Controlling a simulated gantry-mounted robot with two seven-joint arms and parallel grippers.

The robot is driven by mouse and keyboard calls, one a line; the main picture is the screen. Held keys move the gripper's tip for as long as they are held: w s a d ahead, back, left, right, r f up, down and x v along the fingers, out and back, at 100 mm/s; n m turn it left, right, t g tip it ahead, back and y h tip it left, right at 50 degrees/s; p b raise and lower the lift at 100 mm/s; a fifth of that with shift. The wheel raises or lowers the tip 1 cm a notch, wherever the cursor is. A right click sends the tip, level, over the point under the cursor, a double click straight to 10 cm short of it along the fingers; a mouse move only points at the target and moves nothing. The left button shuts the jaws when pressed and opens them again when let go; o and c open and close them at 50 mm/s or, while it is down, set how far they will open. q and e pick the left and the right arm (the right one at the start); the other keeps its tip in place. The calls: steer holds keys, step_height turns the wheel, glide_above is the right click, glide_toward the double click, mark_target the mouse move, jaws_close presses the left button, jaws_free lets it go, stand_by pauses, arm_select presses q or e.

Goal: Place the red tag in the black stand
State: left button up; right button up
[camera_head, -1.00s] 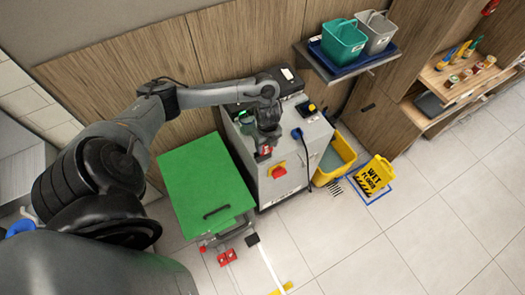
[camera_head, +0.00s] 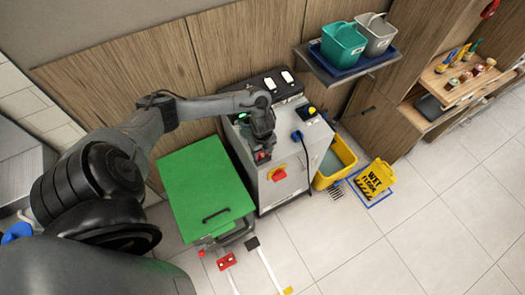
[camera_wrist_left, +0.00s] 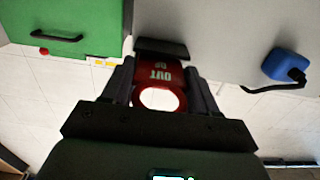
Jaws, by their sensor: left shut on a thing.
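My left gripper (camera_head: 262,157) is shut on the red tag and holds it by the front top edge of the grey machine. In the left wrist view, the red tag (camera_wrist_left: 157,76) sits between the fingers; it has white lettering reading "OUT" and a large round hole. A short black block (camera_wrist_left: 162,47), likely the black stand, shows just beyond the tag at the machine's edge. The tag's far end is close to it, but I cannot tell whether they touch. My right gripper is not in view.
The grey machine (camera_head: 287,192) has a red-and-yellow knob (camera_head: 278,174) below the gripper and a blue part (camera_head: 297,135) to its right. A green-topped cart (camera_head: 205,187) stands left. A yellow bucket (camera_head: 337,164) and a wet-floor sign (camera_head: 376,180) stand right. Floor in front is mostly open.

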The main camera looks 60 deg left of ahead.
arm_select(q)
steer(key=shift+f, duration=0.15)
steer(key=o, duration=1)
